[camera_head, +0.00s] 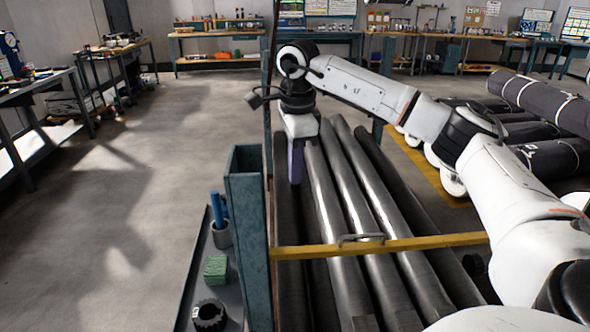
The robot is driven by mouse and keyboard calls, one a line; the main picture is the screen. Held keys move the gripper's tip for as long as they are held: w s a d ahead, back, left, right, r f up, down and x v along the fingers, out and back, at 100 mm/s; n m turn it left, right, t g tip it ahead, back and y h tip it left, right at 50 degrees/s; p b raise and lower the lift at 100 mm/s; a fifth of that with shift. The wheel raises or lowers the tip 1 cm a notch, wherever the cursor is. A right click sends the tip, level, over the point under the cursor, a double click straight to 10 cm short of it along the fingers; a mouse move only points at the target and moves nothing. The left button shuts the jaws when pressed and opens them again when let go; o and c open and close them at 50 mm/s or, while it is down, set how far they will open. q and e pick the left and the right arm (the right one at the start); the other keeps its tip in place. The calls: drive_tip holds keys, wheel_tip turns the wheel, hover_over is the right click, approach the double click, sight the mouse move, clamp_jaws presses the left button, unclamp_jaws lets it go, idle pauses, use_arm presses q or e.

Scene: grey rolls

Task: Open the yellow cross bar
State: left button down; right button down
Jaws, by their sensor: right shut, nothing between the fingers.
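The yellow cross bar (420,243) runs level across the front of the grey rolls (350,195), from the teal post on the left to behind my right arm. A small grey handle (360,239) sits on top of the bar. My right gripper (295,178) points down over the left side of the rolls, beyond the bar and apart from it. Its fingers look closed, with nothing held. The bar's right end is hidden by my right arm. My left gripper is not in view.
A teal post (248,210) stands left of the rolls. A low tray beside it holds a green block (215,268), a black ring (209,315) and a cup with blue items (221,232). More dark rolls (545,105) lie at right. Open floor is left; workbenches line the walls.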

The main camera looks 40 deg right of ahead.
drive_tip(key=c, duration=2.5)
unclamp_jaws()
drive_tip(key=o, duration=0.7)
drive_tip(key=shift+c, duration=0.2)
wheel_tip(320, 180, up, 10)
drive_tip(key=p, duration=0.1)
drive_tip(key=shift+s+a+r, duration=0.15)
drive_tip(key=shift+s+a, duration=0.1)
drive_tip(key=shift+s, duration=0.15)
